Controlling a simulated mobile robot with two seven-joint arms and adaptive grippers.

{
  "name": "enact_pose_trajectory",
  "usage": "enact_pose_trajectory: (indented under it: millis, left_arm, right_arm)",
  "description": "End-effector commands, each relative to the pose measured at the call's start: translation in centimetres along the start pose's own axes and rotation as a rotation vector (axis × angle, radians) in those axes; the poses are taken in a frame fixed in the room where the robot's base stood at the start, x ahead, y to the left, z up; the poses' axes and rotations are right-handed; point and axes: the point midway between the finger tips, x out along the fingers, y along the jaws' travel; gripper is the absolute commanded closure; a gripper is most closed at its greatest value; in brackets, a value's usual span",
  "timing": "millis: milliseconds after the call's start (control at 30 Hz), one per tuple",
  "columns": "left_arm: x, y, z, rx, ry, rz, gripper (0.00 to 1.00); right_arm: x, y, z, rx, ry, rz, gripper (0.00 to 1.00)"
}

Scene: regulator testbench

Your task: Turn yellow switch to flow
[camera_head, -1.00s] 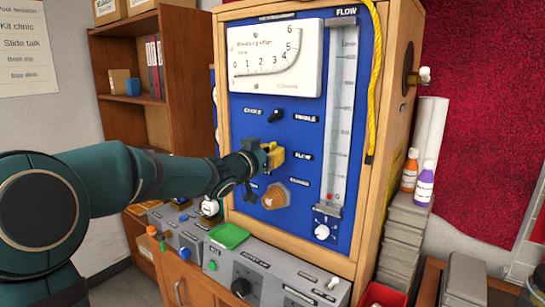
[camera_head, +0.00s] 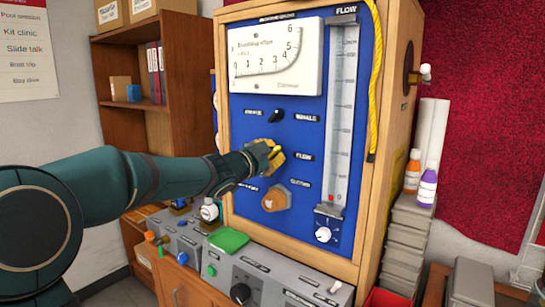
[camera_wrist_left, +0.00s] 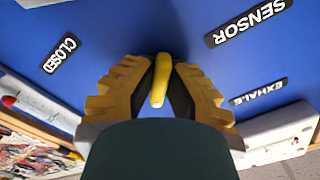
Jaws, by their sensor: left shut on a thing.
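The yellow switch (camera_wrist_left: 160,82) shows in the left wrist view as a narrow lever standing on the blue panel. My left gripper (camera_wrist_left: 160,92) has its yellow-padded fingers on both sides of it and is shut on it. In the head view my left gripper (camera_head: 274,157) is at the panel, and its fingers hide the switch. The FLOW label (camera_head: 304,156) is just right of the gripper there. In the wrist view a CLOSED label (camera_wrist_left: 62,54) is left of the switch and a SENSOR label (camera_wrist_left: 247,23) is right of it. My right gripper is not in view.
A black knob (camera_head: 276,116) sits above the gripper, and an orange knob (camera_head: 276,198) sits close below it. A flow tube (camera_head: 341,115) stands to the right. A grey console (camera_head: 265,272) with knobs and a green tray (camera_head: 228,240) juts out below.

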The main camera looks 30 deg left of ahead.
Motion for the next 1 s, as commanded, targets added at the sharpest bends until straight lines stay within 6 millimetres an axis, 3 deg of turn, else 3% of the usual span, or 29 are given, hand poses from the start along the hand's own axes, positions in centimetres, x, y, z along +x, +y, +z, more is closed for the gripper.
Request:
enact_pose_trajectory:
  millis: [600,633,700,1000]
  left_arm:
    - [0.00,-0.17,-0.17,0.038,0.003,-0.003,1.00]
    - [0.00,-0.17,-0.17,0.038,0.003,-0.003,0.76]
    - [-0.01,-0.14,-0.15,0.038,0.003,-0.002,0.58]
    - [-0.07,-0.07,-0.06,0.037,0.001,-0.001,0.58]
  right_arm:
    - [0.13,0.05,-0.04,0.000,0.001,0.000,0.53]
    - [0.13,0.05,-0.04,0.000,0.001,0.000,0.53]
    - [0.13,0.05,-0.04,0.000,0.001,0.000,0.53]
    - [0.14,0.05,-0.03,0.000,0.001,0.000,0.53]
